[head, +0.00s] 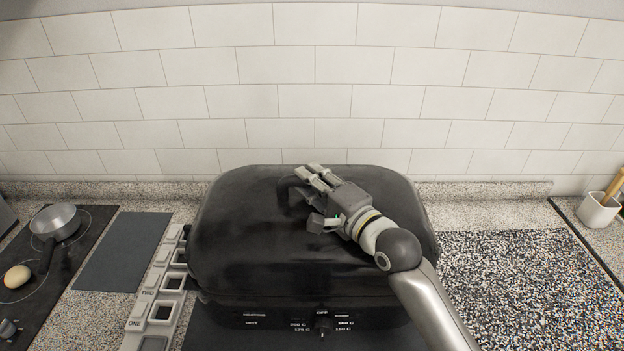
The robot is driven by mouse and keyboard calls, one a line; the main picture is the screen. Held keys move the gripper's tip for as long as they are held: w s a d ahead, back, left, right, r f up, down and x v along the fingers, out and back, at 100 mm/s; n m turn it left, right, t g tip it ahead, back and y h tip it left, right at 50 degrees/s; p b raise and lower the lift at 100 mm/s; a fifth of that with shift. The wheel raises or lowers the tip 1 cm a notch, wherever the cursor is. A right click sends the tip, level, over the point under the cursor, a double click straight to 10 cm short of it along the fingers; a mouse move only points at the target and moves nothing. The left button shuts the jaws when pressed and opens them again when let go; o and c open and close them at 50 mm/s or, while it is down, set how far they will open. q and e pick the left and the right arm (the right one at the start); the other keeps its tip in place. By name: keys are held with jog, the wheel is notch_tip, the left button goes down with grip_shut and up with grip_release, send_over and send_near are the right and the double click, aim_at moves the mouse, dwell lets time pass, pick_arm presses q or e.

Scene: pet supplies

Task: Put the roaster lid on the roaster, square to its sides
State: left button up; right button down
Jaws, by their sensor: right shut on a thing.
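The black roaster lid (238,235) lies over the roaster and covers its opening. The black roaster (275,317) shows only its front panel with white markings and a knob below the lid's front edge. The lid's sides look roughly in line with the roaster's; I cannot tell whether it rests fully on the rim. My right gripper (305,183) is over the top of the lid, shut on its dark handle, which is mostly hidden by the fingers. My left gripper is not in view.
A grey pill organiser (153,312) stands close at the roaster's left. Further left are a dark mat (122,255), and a hob (75,262) with a small pan (57,222) and an egg (17,277). A speckled mat (530,285) lies right; a white utensil pot (597,211) stands beyond.

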jog(key=c, duration=1.2)
grip_release()
jog(key=shift+r, duration=0.2)
jog(key=shift+s+f, duration=0.1)
jog(key=shift+f, duration=0.25)
jog(key=v, duration=1.2)
jog(key=shift+r, duration=0.3)
